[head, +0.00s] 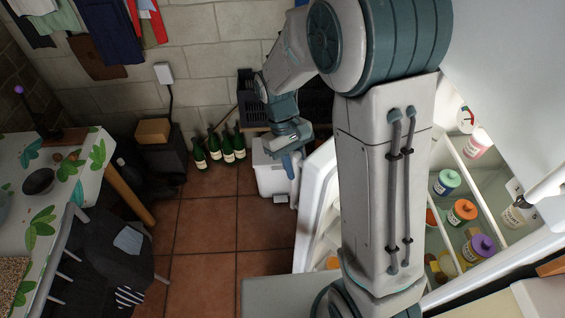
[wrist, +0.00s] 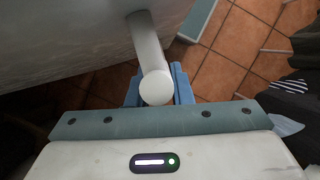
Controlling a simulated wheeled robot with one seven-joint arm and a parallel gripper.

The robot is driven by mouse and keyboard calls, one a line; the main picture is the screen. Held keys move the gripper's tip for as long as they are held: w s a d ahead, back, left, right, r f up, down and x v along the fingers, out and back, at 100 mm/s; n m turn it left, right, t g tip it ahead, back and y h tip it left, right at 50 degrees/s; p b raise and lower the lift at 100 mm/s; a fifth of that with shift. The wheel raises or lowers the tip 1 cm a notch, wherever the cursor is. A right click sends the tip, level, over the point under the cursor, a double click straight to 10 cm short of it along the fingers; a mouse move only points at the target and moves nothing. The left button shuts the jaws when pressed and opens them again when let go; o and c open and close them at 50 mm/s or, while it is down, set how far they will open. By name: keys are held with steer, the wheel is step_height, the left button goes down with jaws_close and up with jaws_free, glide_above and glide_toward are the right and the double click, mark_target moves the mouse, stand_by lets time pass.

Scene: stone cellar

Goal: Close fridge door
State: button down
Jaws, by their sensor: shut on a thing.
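The fridge door (head: 316,200) is white and stands open, swung out to the left of the lit fridge interior (head: 490,190). My arm hides part of the door and the opening. My gripper (head: 291,166) is at the outer side of the door. In the wrist view my gripper (wrist: 158,90) has its blue fingers on both sides of a white rod-like door handle (wrist: 149,50), shut on it. The pale door face (wrist: 80,45) fills the upper left of that view.
Jars with green (head: 446,180), orange (head: 462,211) and purple (head: 479,247) lids stand inside the fridge. Green bottles (head: 228,150) stand by the wall. A table (head: 90,150) and dark chair (head: 105,240) are at left. Tiled floor (head: 207,230) is clear between chair and door.

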steer(key=shift+s+d, duration=0.1)
steer(key=shift+s, duration=0.15)
steer(key=c, duration=1.3)
jaws_free()
steer(key=shift+r, duration=0.1)
steer(key=v, duration=1.3)
steer(key=shift+r, duration=0.35)
steer(key=shift+w, duration=0.1)
